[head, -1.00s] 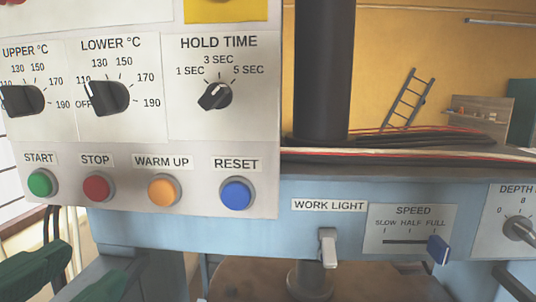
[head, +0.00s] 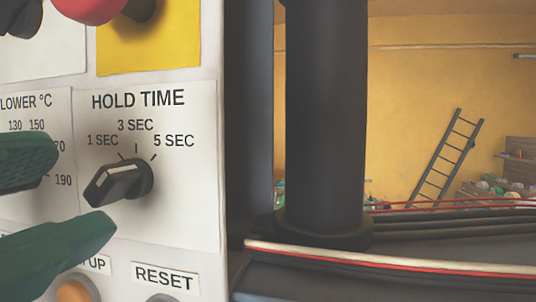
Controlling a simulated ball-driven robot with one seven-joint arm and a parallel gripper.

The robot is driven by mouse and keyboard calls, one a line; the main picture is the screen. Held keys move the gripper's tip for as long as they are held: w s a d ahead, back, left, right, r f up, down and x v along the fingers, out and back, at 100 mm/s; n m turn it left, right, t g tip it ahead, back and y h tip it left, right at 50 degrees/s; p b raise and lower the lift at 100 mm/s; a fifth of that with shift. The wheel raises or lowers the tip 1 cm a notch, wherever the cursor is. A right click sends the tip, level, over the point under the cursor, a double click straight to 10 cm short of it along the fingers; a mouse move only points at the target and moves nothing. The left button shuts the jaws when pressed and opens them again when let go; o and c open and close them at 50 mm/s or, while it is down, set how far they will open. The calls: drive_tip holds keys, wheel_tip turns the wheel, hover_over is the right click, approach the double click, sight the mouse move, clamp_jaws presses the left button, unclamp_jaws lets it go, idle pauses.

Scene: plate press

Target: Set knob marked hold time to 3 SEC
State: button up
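The HOLD TIME knob (head: 122,181) is black with a raised grip and a short white line on it. It sits on the white panel below the tick marks for 1 SEC, 3 SEC and 5 SEC. Its grip slants from lower left to upper right; I cannot tell for certain which mark it points at. My gripper (head: 86,190) has two green fingers, parted and empty. The upper finger is left of the knob and the lower one is below it. The gap faces the knob, and I see no contact.
The fingers partly cover the LOWER °C dial plate (head: 28,105) and the WARM UP label. The RESET label (head: 165,277) is below the knob. A red button (head: 90,8) on a yellow plate (head: 150,42) is above. A dark column (head: 325,120) stands right of the panel.

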sight(97, 186)
drive_tip(key=shift+w+d+p, duration=0.2)
drive_tip(key=shift+w+p, duration=0.15)
drive_tip(key=shift+w, duration=1.3)
drive_tip(key=shift+c, duration=0.4)
clamp_jaws()
